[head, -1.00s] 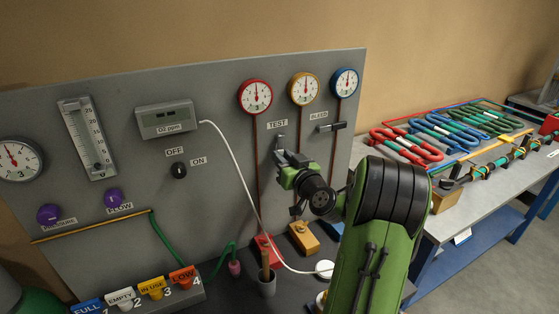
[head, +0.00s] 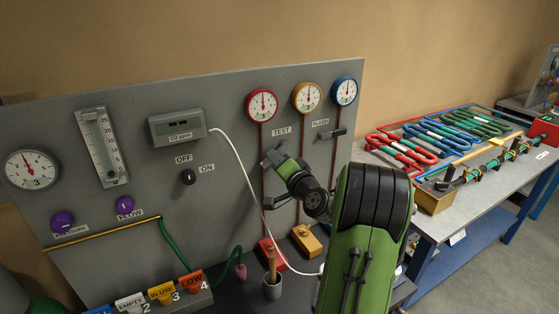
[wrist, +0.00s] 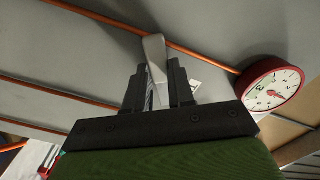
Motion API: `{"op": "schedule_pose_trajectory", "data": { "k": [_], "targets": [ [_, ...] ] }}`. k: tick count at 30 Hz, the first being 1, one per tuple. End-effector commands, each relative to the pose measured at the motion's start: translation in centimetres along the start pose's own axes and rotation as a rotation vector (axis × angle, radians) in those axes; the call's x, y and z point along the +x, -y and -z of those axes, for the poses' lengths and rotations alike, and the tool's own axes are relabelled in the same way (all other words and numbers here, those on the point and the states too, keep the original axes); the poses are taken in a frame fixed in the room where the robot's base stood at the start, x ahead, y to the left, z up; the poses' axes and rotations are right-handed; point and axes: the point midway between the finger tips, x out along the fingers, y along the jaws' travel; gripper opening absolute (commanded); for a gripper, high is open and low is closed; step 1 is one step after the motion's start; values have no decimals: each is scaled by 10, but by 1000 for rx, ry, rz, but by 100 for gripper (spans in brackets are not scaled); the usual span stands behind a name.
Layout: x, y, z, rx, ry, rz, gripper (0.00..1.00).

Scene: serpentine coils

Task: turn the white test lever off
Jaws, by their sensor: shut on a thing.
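The white test lever (wrist: 155,58) shows in the wrist view as a pale, flat handle between the two dark fingers of my gripper (wrist: 158,88). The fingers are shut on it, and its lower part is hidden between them. In the head view my gripper (head: 272,159) is at the grey panel, just below the TEST label (head: 281,132). There the gripper hides most of the lever, so its exact angle is hard to tell.
The red-rimmed gauge (head: 262,105) is above the lever; it also shows close by in the wrist view (wrist: 270,91). A bleed lever (head: 332,134) sticks out to the right. A white cable (head: 240,165) hangs left of my gripper. Coils lie on the right bench (head: 435,215).

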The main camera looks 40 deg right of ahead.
Motion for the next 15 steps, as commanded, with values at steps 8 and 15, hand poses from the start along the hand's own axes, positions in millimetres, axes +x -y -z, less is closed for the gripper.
{"op": "schedule_pose_trajectory", "data": {
  "k": [8,15],
  "targets": [
    [0,13,4,252,-1,-2,0],
    [0,19,6,427,-1,-2,0]
  ]
}}
